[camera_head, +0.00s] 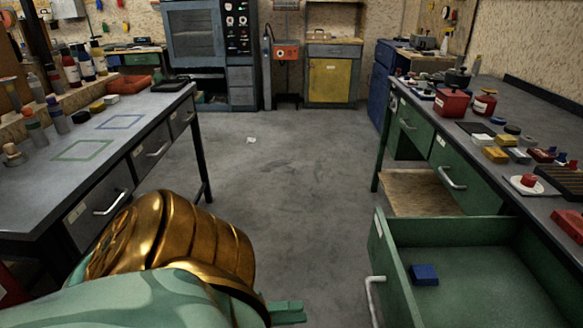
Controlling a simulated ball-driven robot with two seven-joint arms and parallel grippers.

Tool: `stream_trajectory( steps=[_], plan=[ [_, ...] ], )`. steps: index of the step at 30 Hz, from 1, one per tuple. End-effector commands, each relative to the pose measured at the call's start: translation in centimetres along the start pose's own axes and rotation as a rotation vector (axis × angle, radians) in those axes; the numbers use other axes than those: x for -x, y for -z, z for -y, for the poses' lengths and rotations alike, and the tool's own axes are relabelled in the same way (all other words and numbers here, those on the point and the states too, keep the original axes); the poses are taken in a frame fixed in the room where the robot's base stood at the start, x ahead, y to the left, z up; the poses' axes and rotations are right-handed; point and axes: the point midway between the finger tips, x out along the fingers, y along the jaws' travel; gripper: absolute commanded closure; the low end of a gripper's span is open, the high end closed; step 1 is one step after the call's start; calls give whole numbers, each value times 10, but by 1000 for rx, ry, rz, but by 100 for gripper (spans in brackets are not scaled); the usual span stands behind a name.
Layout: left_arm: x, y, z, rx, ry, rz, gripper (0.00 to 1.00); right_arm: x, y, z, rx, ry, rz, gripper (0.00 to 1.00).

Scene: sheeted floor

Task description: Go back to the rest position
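My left arm comes in at the bottom left, with a large gold joint and a pale green link. Only a small green part of my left gripper (288,312) shows past the gold joint, low in the view. Its fingers are mostly hidden by the arm or cut off by the bottom edge, so its opening cannot be judged. It is over the floor, to the left of an open green drawer (468,232), and apart from it. My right arm and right gripper are not in view.
The drawer juts from the right workbench (520,150) and holds a blue block (424,274). Jars, blocks and a red canister (452,104) crowd that bench. The left workbench (125,145) has bottles and two outlined squares. The floor (285,180) between is clear except for a small white scrap.

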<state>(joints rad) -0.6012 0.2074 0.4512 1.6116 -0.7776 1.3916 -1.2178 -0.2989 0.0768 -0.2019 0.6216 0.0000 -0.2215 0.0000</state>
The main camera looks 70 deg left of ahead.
Motion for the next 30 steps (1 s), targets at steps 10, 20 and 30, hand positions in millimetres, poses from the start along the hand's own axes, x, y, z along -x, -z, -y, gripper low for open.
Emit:
stream_trajectory(
  steps=[10, 20, 30],
  plan=[
    [-1, 0, 0, 0, 0, 0, 71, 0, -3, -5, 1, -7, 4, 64],
    [33, -29, -71, 290, -260, 257, 71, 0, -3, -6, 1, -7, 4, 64],
    [229, 63, -274, 958, -899, 1085, 71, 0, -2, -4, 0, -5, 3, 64]
  ],
)
